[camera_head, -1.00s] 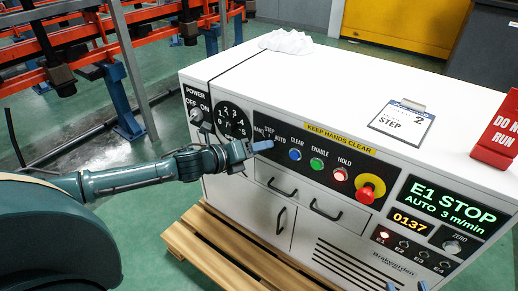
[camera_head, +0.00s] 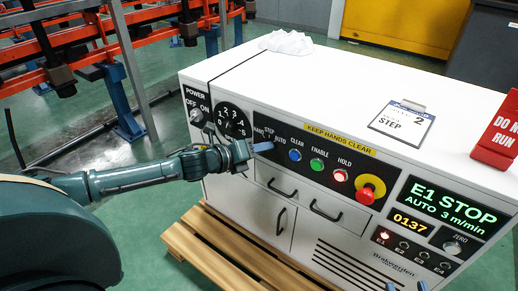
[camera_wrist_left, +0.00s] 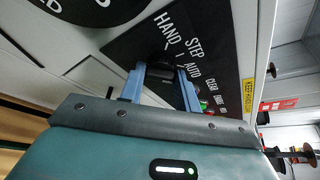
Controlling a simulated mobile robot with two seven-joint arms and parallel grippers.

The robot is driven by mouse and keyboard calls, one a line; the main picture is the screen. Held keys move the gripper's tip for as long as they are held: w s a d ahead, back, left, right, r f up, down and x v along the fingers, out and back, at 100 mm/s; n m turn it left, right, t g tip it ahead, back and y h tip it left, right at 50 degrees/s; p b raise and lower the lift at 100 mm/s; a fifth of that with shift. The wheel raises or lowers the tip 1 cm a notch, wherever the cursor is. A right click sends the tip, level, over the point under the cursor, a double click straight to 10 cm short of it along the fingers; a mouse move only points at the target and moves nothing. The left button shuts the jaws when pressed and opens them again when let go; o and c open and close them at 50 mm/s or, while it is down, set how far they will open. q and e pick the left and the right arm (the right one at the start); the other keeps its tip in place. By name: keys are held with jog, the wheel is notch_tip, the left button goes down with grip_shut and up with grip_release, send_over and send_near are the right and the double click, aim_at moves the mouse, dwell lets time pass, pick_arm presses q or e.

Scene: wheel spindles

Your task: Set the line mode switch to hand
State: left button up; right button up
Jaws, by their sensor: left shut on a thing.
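The line mode switch (camera_wrist_left: 158,74) is a dark knob on the black panel marked HAND, STEP and AUTO. My left gripper (camera_wrist_left: 162,82) is shut on it, with one blue finger on each side. In the head view, the left gripper (camera_head: 260,147) reaches the panel from the left and hides the knob. The knob's exact pointing direction is hard to make out. The display (camera_head: 444,208) reads "E1 STOP, AUTO 3 m/min". The blue fingertips of my right gripper (camera_head: 406,287) show apart at the bottom edge, with nothing visible between them.
Right of the switch are blue (camera_head: 295,155), green (camera_head: 317,164) and red (camera_head: 340,175) buttons and a red emergency stop (camera_head: 367,192). The power switch (camera_head: 197,116) and numbered dial (camera_head: 231,121) are to its left. A STEP card (camera_head: 402,121) lies on the cabinet top.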

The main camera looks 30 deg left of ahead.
dwell(0.3)
pick_arm(q)
jog(key=shift+f+n+t+h, duration=0.2)
jog(key=shift+n+t+h, duration=0.5)
jog(key=shift+n, duration=2.15)
jog(key=shift+f+n+t+h, duration=0.15)
jog(key=shift+n+t, duration=1)
jog(key=shift+n, duration=1.65)
jog(key=shift+f+n+t+h, duration=0.2)
jog(key=shift+n+t+h, duration=0.5)
jog(key=shift+n, duration=2.15)
pick_arm(e)
jog(key=shift+s+f, duration=0.1)
jog(key=shift+f, duration=0.05)
pick_arm(q)
jog(key=shift+t+y, duration=0.25)
jog(key=shift+t, duration=0.1)
jog(key=o, duration=1)
jog(key=shift+c, duration=0.2)
pick_arm(e)
jog(key=shift+r, duration=0.2)
pick_arm(q)
jog(key=p+v, duration=0.2)
jog(key=v, duration=1.1)
pick_arm(e)
jog(key=shift+d+f+m+g+h, duration=0.25)
jog(key=shift+d+m+g+h, duration=0.15)
jog(key=shift+g+h, duration=0.2)
